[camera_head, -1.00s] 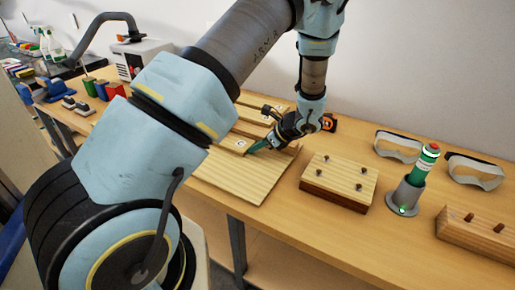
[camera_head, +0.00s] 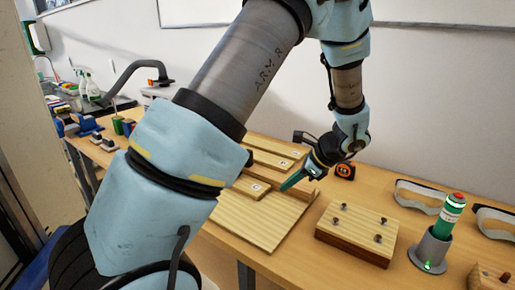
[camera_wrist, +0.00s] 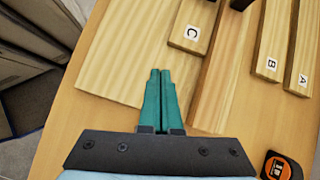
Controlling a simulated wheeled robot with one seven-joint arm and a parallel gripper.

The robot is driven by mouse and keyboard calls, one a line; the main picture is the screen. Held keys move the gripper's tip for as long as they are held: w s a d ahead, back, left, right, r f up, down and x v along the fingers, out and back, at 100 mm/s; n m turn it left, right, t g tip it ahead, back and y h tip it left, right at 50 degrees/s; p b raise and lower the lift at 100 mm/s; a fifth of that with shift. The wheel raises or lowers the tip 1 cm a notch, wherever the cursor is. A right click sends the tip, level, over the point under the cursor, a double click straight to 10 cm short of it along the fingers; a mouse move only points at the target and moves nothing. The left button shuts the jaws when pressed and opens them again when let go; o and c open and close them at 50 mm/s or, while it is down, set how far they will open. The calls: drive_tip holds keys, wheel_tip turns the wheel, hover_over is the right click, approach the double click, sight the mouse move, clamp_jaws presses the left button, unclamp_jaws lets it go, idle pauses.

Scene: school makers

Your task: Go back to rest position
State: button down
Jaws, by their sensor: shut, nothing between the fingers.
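My gripper (camera_head: 291,181) is above the wooden workbench, over the edge of a flat pale board (camera_head: 262,218). Its teal fingers are together with nothing between them; they also show closed in the wrist view (camera_wrist: 160,75). Boards lettered C (camera_wrist: 193,28), B (camera_wrist: 268,50) and A (camera_wrist: 302,70) lie beyond the fingertips in the wrist view. My arm hides part of the bench in the head view.
A wooden block with pegs (camera_head: 357,228) lies right of the board. A green-lit cylinder in a grey holder (camera_head: 436,246) and safety goggles (camera_head: 419,197) are farther right. An orange tape measure (camera_head: 345,171) sits behind my gripper. Spray bottles (camera_head: 92,87) stand at the far left.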

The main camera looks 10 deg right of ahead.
drive_tip(key=s+a+r+n+g+h, duration=0.1)
drive_tip(key=s+a+r+n+h, duration=0.1)
drive_tip(key=a+n, duration=0.5)
drive_tip(key=s+a+r+n+h, duration=0.2)
drive_tip(key=s+a+n, duration=0.1)
drive_tip(key=a+n, duration=0.4)
drive_tip(key=s+a+r+n+g+h, duration=0.1)
drive_tip(key=s+a+r+n+h, duration=0.1)
drive_tip(key=a+n, duration=0.6)
drive_tip(key=shift+s+a+r+g+h, duration=0.3)
drive_tip(key=shift+s+a+r, duration=0.1)
